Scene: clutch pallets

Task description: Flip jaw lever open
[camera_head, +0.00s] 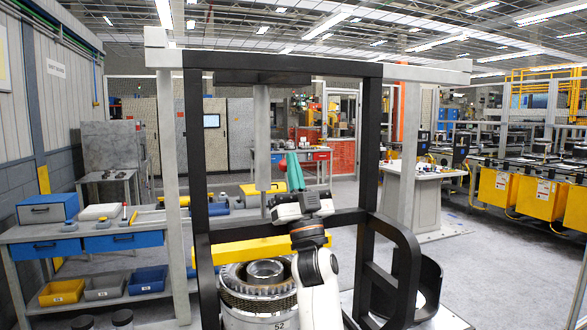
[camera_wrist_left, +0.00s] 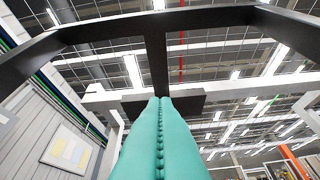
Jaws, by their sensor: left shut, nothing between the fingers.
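My left gripper (camera_head: 292,156) has teal fingers pressed together and pointing up, inside a large black frame (camera_head: 195,160). In the left wrist view its closed fingertips (camera_wrist_left: 160,101) point toward a dark flat plate (camera_wrist_left: 132,108) beneath a black beam (camera_wrist_left: 155,55); I cannot tell whether they touch it. In the head view a dark crosspiece (camera_head: 270,77) sits at the frame's top, with a grey post (camera_head: 262,140) below it. I cannot single out the jaw lever for certain. My right gripper is not in view.
A yellow bar (camera_head: 235,252) crosses the frame low down, behind my left arm. A round metal clutch part (camera_head: 250,300) stands below it. A workbench with blue drawers (camera_head: 137,241) is at left. Grey floor (camera_head: 470,285) is open at right.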

